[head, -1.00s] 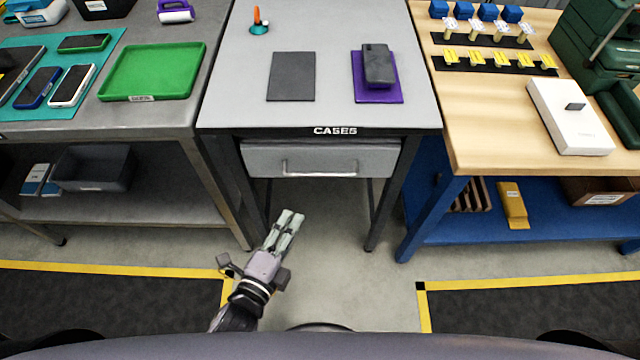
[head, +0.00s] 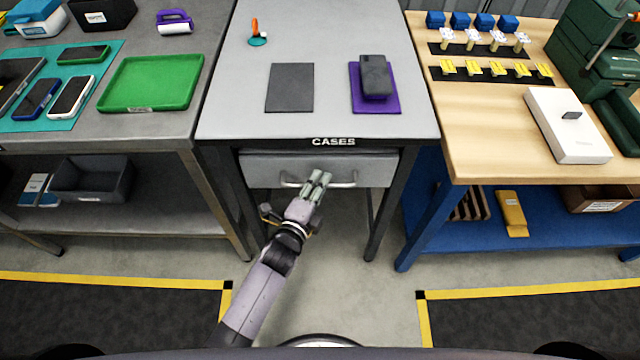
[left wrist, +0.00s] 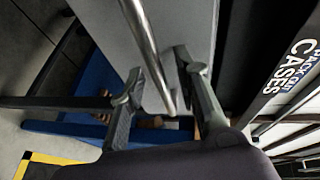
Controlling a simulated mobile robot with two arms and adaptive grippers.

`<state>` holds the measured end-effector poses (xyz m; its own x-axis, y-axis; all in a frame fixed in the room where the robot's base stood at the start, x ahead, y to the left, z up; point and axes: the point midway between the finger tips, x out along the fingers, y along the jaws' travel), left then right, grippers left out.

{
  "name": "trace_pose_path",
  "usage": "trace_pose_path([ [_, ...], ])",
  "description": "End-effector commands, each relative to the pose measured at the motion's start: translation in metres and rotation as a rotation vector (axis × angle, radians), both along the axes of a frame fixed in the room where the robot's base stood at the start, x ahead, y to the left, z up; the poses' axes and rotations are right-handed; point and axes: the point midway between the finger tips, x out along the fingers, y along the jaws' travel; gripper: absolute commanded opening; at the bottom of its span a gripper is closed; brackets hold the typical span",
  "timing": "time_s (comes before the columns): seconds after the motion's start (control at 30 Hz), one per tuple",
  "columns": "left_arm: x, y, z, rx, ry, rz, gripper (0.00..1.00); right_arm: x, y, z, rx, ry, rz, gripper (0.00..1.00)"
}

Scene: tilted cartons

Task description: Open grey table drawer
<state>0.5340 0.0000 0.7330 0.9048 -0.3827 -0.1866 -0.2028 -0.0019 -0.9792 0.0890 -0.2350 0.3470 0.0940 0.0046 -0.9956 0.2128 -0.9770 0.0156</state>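The grey table drawer (head: 262,170) sits shut under the grey tabletop marked CASES. Its metal bar handle (head: 345,182) runs across the front. My left gripper (head: 321,176) is at the middle of the handle and hides part of it. In the left wrist view the handle (left wrist: 146,40) runs between the two spread fingers of the left gripper (left wrist: 158,68). A gap shows between the bar and the left finger; I cannot tell whether the right finger touches it. The drawer front (left wrist: 185,22) is behind the bar. My right gripper is not in view.
The grey table (head: 225,100) holds a dark mat (head: 290,88) and a phone (head: 375,76) on a purple pad (head: 390,104). A steel bench (head: 60,145) stands left, a wooden-topped blue bench (head: 480,150) right. The floor below the drawer is free.

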Motion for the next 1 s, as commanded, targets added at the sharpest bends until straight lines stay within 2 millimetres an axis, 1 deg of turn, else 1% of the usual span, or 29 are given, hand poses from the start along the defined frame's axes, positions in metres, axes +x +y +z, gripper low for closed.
trace_pose_path([
  [0.1, 0.0052, -0.0020, -0.0010, 0.000, 0.000, 0.000, 0.30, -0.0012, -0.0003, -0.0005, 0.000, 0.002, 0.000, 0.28],
  [0.37, 0.0057, -0.0023, -0.0011, 0.000, 0.000, 0.000, 0.30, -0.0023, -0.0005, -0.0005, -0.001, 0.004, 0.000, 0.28],
  [0.8, 0.0053, -0.0023, -0.0011, 0.001, 0.000, 0.000, 0.01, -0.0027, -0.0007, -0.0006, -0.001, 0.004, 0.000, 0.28],
  [1.0, 0.0054, -0.0022, -0.0012, 0.001, 0.000, 0.000, 0.00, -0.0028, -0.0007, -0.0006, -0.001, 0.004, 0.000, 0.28],
])
